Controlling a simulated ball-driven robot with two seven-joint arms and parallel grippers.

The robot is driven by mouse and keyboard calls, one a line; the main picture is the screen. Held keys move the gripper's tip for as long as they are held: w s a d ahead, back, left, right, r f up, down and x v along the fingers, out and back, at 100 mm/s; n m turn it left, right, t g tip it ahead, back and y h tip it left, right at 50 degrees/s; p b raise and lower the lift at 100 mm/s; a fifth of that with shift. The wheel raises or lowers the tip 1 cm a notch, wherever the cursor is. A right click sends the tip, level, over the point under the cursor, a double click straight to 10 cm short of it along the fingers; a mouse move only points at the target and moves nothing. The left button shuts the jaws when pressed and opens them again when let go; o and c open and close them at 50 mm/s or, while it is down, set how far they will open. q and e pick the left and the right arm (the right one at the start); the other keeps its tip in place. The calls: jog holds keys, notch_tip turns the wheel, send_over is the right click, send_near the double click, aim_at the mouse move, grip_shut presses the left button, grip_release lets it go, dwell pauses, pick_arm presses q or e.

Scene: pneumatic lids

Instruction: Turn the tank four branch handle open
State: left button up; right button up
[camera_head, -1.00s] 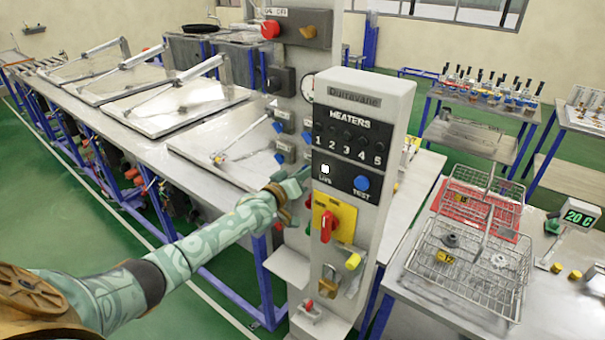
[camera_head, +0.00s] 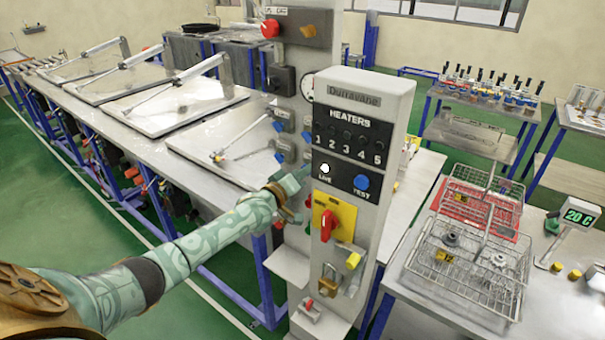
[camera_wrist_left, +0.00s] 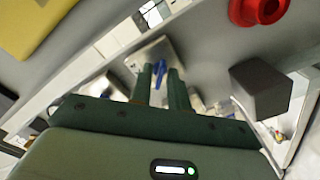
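Blue branch handles sit on grey plates on the left side of the heater column; one is the upper left handle (camera_head: 278,127), another the lower left handle (camera_head: 280,158). No tank numbers are readable on them. My left gripper (camera_head: 303,172) is at the column's left side, close to the lower handles, and partly hides that area. In the left wrist view, its two dark green fingers (camera_wrist_left: 160,75) are apart, with a blue handle (camera_wrist_left: 160,70) on a metal plate showing in the gap. I cannot tell whether they touch it. My right gripper is out of view.
The column front carries a yellow plate with a red rotary switch (camera_head: 327,225), a blue test button (camera_head: 361,182) and a padlock (camera_head: 329,283). Lidded tanks (camera_head: 165,105) line the left.

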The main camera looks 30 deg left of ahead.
pick_arm(q)
jog(key=shift+o, duration=0.8)
jog(key=s+a+p, duration=0.1)
jog(key=s, duration=1.5)
jog(key=shift+s+a+p, duration=0.15)
jog(key=shift+a+p, duration=0.05)
jog(key=shift+p, duration=0.15)
